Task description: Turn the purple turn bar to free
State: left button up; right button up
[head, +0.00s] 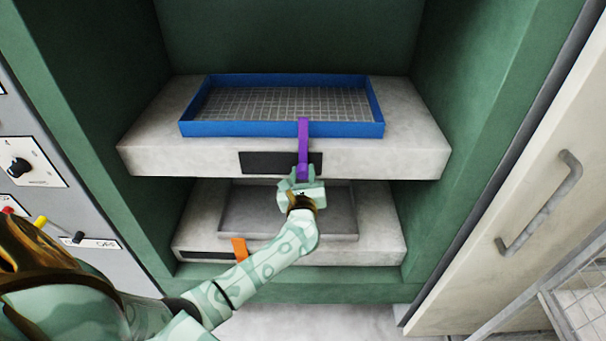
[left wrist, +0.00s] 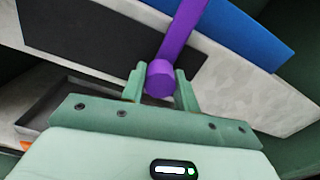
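The purple turn bar (head: 303,142) stands upright at the front of the upper grey platen (head: 400,155). Its upper end lies across the front wall of the blue tray (head: 250,129). My left gripper (head: 300,173) is at the bar's lower end. In the left wrist view, the round end of the purple turn bar (left wrist: 160,82) sits between the two fingers of my left gripper (left wrist: 160,85), with no clear gap on either side, so it looks shut on the bar. My right gripper is not in view.
An orange bar (head: 239,249) is on the lower platen (head: 380,252), below my gripper. Green press walls (head: 490,110) stand on both sides. A control panel (head: 30,160) is at the left, and a pale door with a handle (head: 540,205) is at the right.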

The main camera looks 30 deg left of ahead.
pick_arm(q)
grip_shut()
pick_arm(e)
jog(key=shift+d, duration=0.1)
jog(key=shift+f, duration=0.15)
pick_arm(q)
jog(key=shift+f+b, duration=0.1)
jog(key=shift+b, duration=0.2)
jog(key=shift+f+n+b, duration=0.15)
jog(key=shift+n+b, duration=0.85)
jog(key=n+b, duration=1.4)
jog(key=b, duration=0.1)
jog(key=shift+f, duration=0.1)
jog(key=shift+n+b, duration=0.7)
jog(key=shift+b, duration=0.25)
jog(key=shift+r+n+b, duration=0.25)
jog(key=shift+n+b, duration=0.05)
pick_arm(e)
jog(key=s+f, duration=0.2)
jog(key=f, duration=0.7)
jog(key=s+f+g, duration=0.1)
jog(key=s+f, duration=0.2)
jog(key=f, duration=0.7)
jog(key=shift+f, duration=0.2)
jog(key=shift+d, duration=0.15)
